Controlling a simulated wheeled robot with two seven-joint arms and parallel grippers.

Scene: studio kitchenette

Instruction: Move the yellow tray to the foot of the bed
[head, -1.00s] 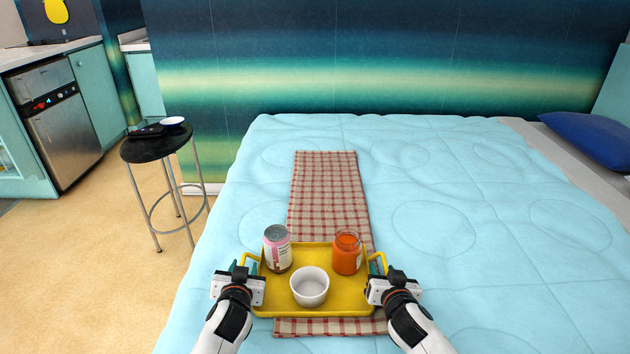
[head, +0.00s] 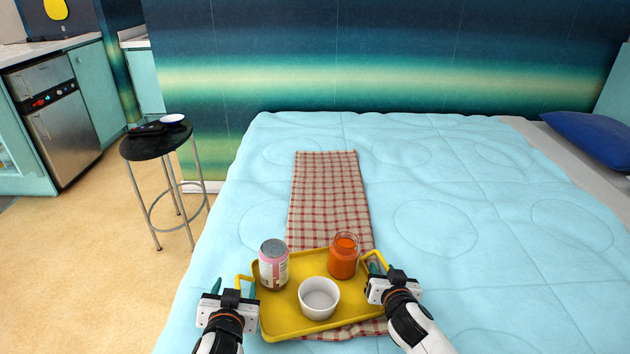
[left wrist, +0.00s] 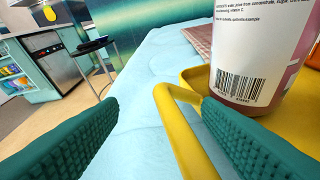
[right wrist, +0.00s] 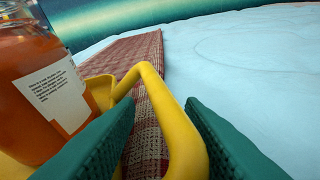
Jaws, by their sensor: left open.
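The yellow tray (head: 279,323) is at the near end of the bed, over the checked runner, and sits askew, its left side nearer me. On it are a pink-and-white can (head: 273,266), a jar of orange contents (head: 343,257) and a white bowl (head: 319,299). My left gripper (head: 228,290) is open beside the left handle (left wrist: 183,130), which shows between its spread fingers in the left wrist view. My right gripper (right wrist: 160,105) is around the right handle (right wrist: 178,120), with a gap showing between its left finger and the handle.
The checked runner (head: 327,190) lies along the light blue bed (head: 440,220), which is clear to the right. A dark blue pillow (head: 590,140) is at the far right. A black stool (head: 157,147) with a dish stands left of the bed.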

